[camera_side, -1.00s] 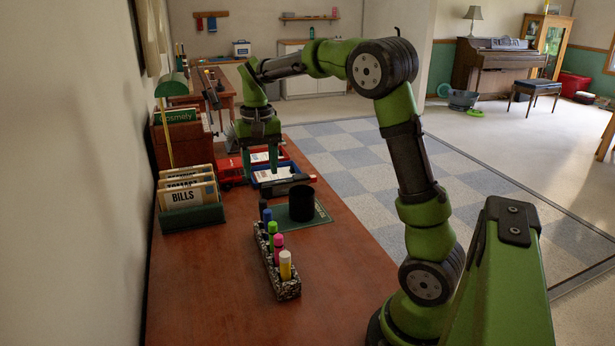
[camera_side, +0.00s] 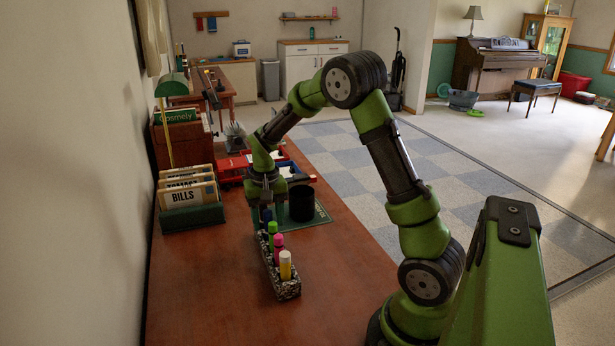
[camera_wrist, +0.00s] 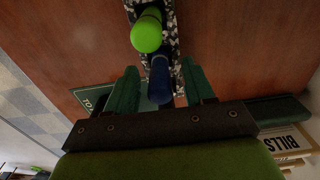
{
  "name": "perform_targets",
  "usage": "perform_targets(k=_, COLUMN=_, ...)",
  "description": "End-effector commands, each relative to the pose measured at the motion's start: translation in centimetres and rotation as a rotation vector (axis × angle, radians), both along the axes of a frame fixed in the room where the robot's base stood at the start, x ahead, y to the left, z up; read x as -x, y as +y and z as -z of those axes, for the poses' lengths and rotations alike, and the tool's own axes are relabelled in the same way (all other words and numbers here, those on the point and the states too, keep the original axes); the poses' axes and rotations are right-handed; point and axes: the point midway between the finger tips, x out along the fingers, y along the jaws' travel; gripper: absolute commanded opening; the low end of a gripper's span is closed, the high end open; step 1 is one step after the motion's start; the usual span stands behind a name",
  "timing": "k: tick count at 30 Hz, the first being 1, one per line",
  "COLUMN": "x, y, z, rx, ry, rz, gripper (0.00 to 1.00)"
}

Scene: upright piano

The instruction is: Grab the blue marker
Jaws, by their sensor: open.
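The blue marker (camera_wrist: 159,82) stands in the far end of a speckled holder (camera_side: 285,288) on the desk. In the wrist view its blue top lies between the two green fingers of my gripper (camera_wrist: 160,88), which are apart. In the side view my gripper (camera_side: 264,208) is right at that end of the holder, and the blue marker (camera_side: 267,215) is partly covered by the fingers. I cannot tell whether either finger touches it. A green marker (camera_wrist: 147,32) stands beside it, just ahead of the fingers in the wrist view.
Pink (camera_side: 278,246) and yellow-white (camera_side: 285,266) markers stand in the same holder. A black cup (camera_side: 301,203) on a green mat (camera_side: 318,216) is close to the right of my gripper. A file box labelled BILLS (camera_side: 192,218) stands to the left. The near desk is clear.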

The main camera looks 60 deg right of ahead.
Motion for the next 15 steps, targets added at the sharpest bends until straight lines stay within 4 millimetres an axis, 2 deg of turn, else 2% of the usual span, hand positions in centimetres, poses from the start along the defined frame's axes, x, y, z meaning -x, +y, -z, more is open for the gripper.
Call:
perform_targets(k=8, x=0.00, y=-0.01, z=0.44, rx=0.000, ry=0.000, rz=0.000, gripper=0.53)
perform_targets(k=15, x=-0.01, y=-0.01, z=0.40, rx=0.001, ry=-0.001, rz=0.000, gripper=0.18)
